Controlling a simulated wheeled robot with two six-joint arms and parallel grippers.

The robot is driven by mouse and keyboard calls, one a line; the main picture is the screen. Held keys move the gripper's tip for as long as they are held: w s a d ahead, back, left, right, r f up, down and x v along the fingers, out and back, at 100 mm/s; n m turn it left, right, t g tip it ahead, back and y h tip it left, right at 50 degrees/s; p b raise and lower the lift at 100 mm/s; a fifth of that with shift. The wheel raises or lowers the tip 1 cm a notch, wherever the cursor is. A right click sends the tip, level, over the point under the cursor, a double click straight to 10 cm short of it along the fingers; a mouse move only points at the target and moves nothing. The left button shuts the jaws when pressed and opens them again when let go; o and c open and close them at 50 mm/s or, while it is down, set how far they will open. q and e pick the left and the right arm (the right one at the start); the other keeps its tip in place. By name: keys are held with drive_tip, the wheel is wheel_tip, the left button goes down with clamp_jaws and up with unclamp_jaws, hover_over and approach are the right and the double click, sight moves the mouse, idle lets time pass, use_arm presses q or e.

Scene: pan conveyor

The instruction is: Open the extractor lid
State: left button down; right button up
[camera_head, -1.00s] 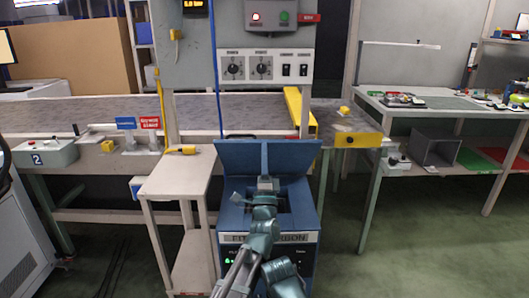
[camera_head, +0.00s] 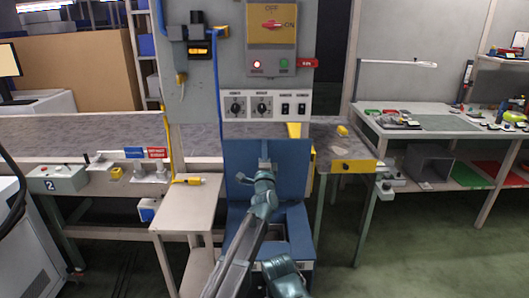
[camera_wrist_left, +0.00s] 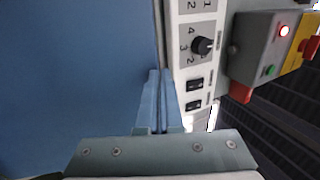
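The extractor is a blue box (camera_head: 298,247) low in the middle of the head view. Its blue lid (camera_head: 293,170) stands raised at the back, roughly upright, and the box's opening shows below it. My left gripper (camera_head: 266,164) is at the lid's near face. In the left wrist view, the lid (camera_wrist_left: 70,75) fills the left side and the fingers (camera_wrist_left: 160,75) lie together beside it, with nothing seen between them. Whether they touch the lid is unclear. My left arm covers part of the box.
A control panel (camera_head: 268,103) with knobs and switches stands behind the lid. A small beige table (camera_head: 188,212) is left of the extractor. The conveyor (camera_head: 60,135) runs behind, its yellow-edged end (camera_head: 352,166) to the right. A workbench (camera_head: 440,120) stands farther right.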

use_arm(q)
drive_tip(key=shift+x, duration=1.05)
drive_tip(key=shift+s+a+f, duration=0.1)
